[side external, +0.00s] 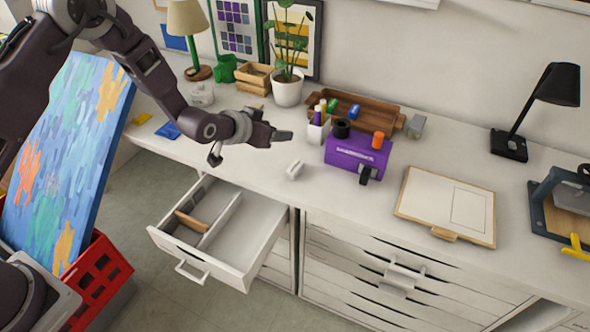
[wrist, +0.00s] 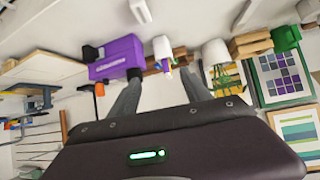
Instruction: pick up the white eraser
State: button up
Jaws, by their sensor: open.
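A small white block, which looks like the white eraser (side external: 295,170), lies on the white counter near its front edge, left of the purple box. It also shows at the top of the wrist view (wrist: 140,11). My gripper (side external: 285,135) is above the counter, up and slightly left of the eraser, and apart from it. In the wrist view, the two fingers of my gripper (wrist: 162,88) are spread with nothing held between them.
A purple box (side external: 350,156) with black and orange rolls stands right of the eraser. A pen holder (side external: 317,131), potted plant (side external: 287,92) and wooden tray (side external: 372,111) stand behind. An open drawer (side external: 258,232) juts out below. A drawing board (side external: 446,205) lies right.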

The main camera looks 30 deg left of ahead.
jog(key=t, duration=0.1)
send_near(294, 167)
jog(key=shift+w+d+h, duration=0.3)
jog(key=shift+w+d, duration=0.05)
jog(key=shift+w, duration=0.45)
jog(key=shift+w+f, duration=0.1)
jog(key=shift+f, duration=0.25)
jog(key=x, duration=0.6)
jog(key=shift+w+a+f, duration=0.25)
jog(key=shift+f, duration=0.15)
grip_shut()
